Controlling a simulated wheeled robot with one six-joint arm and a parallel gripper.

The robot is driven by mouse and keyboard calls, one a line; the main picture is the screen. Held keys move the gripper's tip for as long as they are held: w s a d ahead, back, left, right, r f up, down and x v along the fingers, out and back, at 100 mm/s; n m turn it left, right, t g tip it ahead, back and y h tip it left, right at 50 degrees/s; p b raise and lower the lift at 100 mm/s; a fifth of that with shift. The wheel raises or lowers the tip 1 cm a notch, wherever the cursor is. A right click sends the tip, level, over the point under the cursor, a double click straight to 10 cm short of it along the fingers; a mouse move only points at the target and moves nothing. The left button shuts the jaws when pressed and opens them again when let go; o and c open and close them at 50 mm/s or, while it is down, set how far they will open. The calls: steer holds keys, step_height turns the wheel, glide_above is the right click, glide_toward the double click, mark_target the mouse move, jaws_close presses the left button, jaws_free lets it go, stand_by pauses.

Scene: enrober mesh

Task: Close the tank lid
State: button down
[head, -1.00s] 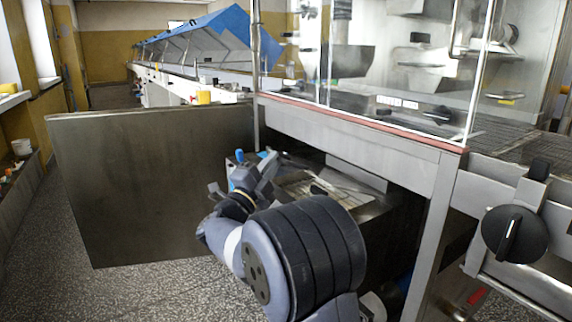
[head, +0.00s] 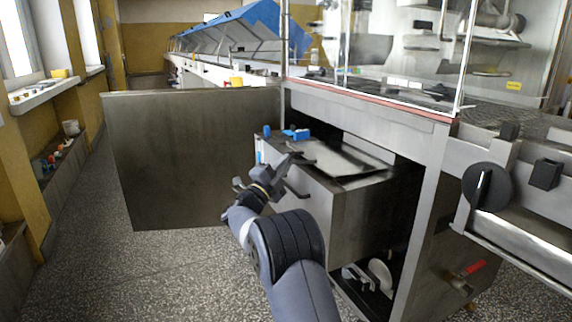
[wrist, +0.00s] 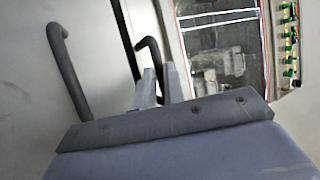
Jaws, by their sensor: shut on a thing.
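The tank (head: 365,222) is a steel box standing partly out of the machine's lower bay in the head view. Its lid (head: 345,157) appears as a grey plate on top, seen at a low slant; how far it is open I cannot tell. A dark handle (head: 297,188) is on the tank's front. My gripper (head: 282,168) is at the tank's upper front left edge. In the wrist view my gripper (wrist: 161,85) is shut on a black bar handle (wrist: 149,52), apparently the lid's. A second black handle (wrist: 70,75) stands free to the left. The grip contact is partly hidden.
An open steel door (head: 195,160) stands left of the tank. Blue fittings (head: 293,133) sit at the tank's back left. The machine frame's leg (head: 425,200) is close on the right, with a black knob (head: 487,187) beyond. Speckled floor (head: 190,275) is clear at front left.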

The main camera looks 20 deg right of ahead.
steer(key=shift+d, duration=0.1)
steer(key=c, duration=1.5)
jaws_free()
steer(key=p+v, duration=0.2)
steer(key=v, duration=0.9)
steer(key=shift+w, duration=0.1)
